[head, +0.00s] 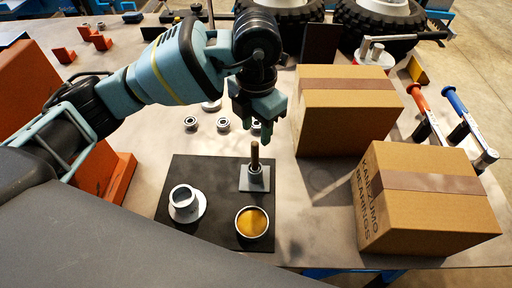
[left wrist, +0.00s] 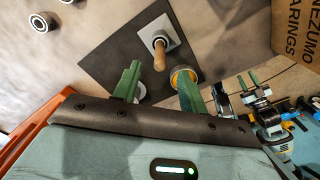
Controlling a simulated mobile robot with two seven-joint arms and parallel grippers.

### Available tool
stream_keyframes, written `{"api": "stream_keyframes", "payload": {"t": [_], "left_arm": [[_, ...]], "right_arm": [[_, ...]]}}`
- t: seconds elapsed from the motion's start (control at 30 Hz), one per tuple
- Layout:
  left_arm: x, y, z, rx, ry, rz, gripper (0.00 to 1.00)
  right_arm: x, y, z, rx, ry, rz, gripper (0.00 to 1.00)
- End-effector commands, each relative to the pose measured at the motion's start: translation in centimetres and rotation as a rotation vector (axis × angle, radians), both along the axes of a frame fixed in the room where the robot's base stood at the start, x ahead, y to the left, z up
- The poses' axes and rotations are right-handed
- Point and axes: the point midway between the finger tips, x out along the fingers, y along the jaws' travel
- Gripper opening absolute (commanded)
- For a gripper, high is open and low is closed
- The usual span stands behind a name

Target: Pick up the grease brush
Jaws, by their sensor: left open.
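The grease brush (head: 254,157) stands upright with its brown handle up in a grey square-based holder (head: 255,181) on the dark mat. In the left wrist view the handle (left wrist: 160,52) points toward the camera; its lower end is hidden in the holder. My left gripper (head: 262,126) is open and empty above the brush, pointing down. In the left wrist view its green fingers (left wrist: 160,86) are spread, with the handle's top between them in the picture. What looks like my right gripper (left wrist: 249,84) shows small at the right of that view; its jaws are unclear.
The dark mat (head: 174,219) also holds a white flanged cup (head: 184,202) and a round tin of amber grease (head: 252,222). Two cardboard boxes (head: 347,113) (head: 428,207) stand to the right. Several small rings (head: 223,124) lie behind the mat. Orange blocks stand at the left.

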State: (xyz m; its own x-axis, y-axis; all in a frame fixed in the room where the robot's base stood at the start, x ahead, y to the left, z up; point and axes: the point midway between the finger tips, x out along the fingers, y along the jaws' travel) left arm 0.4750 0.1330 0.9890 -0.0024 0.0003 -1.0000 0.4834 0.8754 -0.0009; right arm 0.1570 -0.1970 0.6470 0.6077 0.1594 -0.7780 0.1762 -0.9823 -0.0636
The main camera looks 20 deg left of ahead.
Motion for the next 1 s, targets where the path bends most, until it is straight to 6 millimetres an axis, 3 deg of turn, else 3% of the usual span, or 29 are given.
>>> {"api": "stream_keyframes", "payload": {"t": [0.17, 0.37, 0.67, 1.0], "left_arm": [[0.0, 0.0, -0.2, 0.001, 0.0, 0.0, 0.42], [0.0, 0.0, -1.9, 0.0, 0.002, 0.0, 0.42], [-0.1, 0.1, -3.0, 0.0, 0.001, -0.001, 0.42], [-0.2, 0.3, -7.2, 0.0, 0.002, 0.0, 0.42]], "right_arm": [[-0.7, 0.0, -0.3, -0.001, 0.015, 0.0, 0.36], [-1.4, 0.0, -0.6, -0.002, 0.029, 0.001, 0.36], [-1.1, 0.0, -0.4, -0.002, 0.023, 0.001, 0.36], [0.0, 0.0, 0.2, -0.001, -0.001, -0.001, 0.36]]}}
